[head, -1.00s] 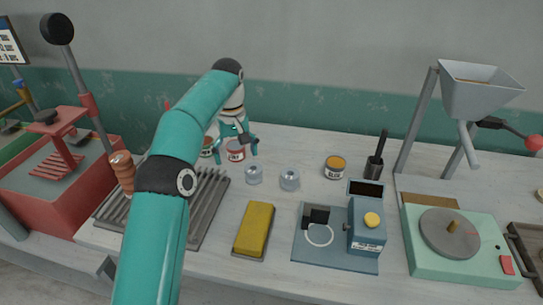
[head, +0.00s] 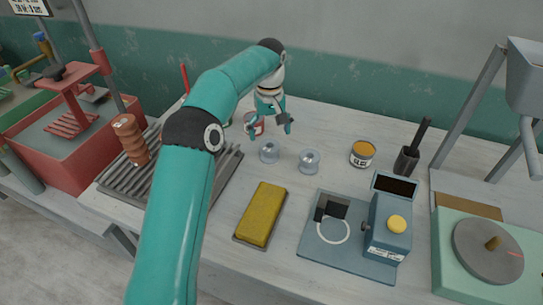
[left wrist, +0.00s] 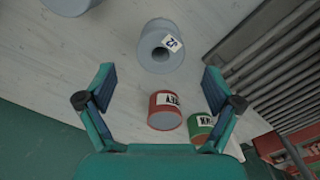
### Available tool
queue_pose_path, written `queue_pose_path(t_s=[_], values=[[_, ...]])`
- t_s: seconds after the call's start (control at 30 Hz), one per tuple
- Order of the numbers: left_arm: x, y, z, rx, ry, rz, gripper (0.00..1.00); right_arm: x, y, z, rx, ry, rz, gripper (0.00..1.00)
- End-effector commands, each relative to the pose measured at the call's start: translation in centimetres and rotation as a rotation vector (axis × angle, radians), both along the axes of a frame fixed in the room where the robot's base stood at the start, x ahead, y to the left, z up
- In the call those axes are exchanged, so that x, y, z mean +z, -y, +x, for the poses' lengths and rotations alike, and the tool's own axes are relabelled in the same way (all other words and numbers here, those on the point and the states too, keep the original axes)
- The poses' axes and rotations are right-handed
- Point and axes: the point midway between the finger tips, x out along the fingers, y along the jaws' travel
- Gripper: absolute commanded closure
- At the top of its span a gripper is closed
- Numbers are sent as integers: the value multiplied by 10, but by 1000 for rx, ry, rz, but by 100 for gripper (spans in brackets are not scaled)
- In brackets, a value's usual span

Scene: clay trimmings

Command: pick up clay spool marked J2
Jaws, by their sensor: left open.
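A pale grey-blue clay spool (left wrist: 152,60) with a round hole stands upper centre in the left wrist view. Its white tag seems to read J2, though it is small and turned. It appears to be the left of two spools in the head view (head: 269,153). A second spool (head: 309,163) stands to its right; it is cut off at the top left of the wrist view (left wrist: 70,4), its tag unseen. My left gripper (head: 268,131) is open and empty, its fingers pointing down just behind the left spool. In the wrist view the fingertips (left wrist: 158,72) are apart. My right gripper is not visible.
A red can (left wrist: 164,112) and a green can (left wrist: 200,126) stand close to my left gripper. A ridged rack (head: 218,178) lies left of the spools. A yellow block (head: 262,213), an orange-topped can (head: 361,155) and a blue device (head: 387,228) stand nearby.

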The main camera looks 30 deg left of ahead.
Motion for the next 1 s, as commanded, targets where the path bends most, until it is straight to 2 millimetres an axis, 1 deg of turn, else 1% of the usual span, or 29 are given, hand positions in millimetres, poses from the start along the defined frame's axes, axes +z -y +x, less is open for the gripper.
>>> queue_pose_path(t_s=[0.03,0.1,0.27,0.33,0.5,0.6,0.7,0.9,0.93,1.0], values=[[-7,-1,-1,1,-1,0,9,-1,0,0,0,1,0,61],[-12,-1,-1,2,0,0,9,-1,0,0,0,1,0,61],[-20,-1,-1,2,0,0,9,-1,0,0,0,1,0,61],[-26,-1,0,2,-1,0,9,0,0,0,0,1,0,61],[-51,-1,0,2,-3,-1,9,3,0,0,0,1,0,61],[-63,-1,0,2,-2,-1,9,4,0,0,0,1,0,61],[-68,-1,0,2,1,-1,9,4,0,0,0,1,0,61],[-68,-1,1,3,1,-1,9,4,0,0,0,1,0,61],[-68,-1,1,3,1,-1,12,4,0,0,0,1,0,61],[-68,-1,1,2,1,-1,24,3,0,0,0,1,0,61]])
